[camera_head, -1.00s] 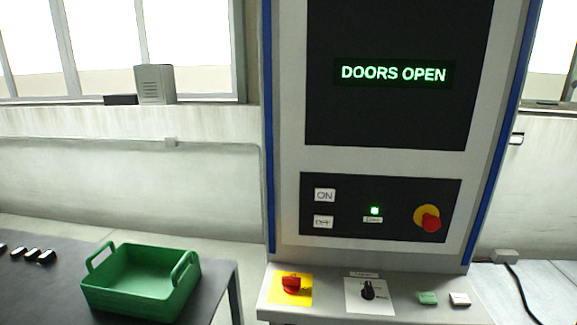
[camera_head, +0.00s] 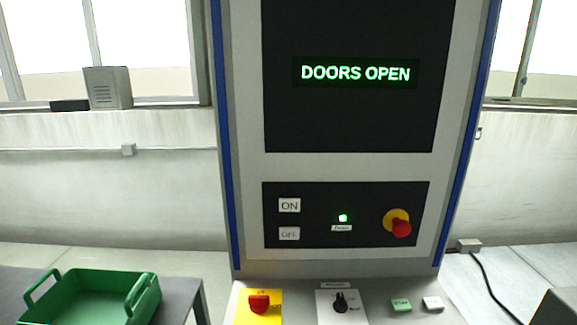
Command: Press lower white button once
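The machine's dark control panel (camera_head: 346,214) faces me. Two white square buttons are on its left side, one above the other. The upper white button (camera_head: 289,205) reads ON. The lower white button (camera_head: 289,233) reads OFF and sits flat on the panel. Nothing covers either button. Neither of my grippers shows in the head view.
A lit green lamp (camera_head: 343,218) and a red emergency knob (camera_head: 401,228) share the panel. The screen (camera_head: 352,120) reads DOORS OPEN. The ledge below has a red switch (camera_head: 259,303), black selector (camera_head: 341,302), green button (camera_head: 401,305) and another white button (camera_head: 433,303). A green basket (camera_head: 140,304) stands left.

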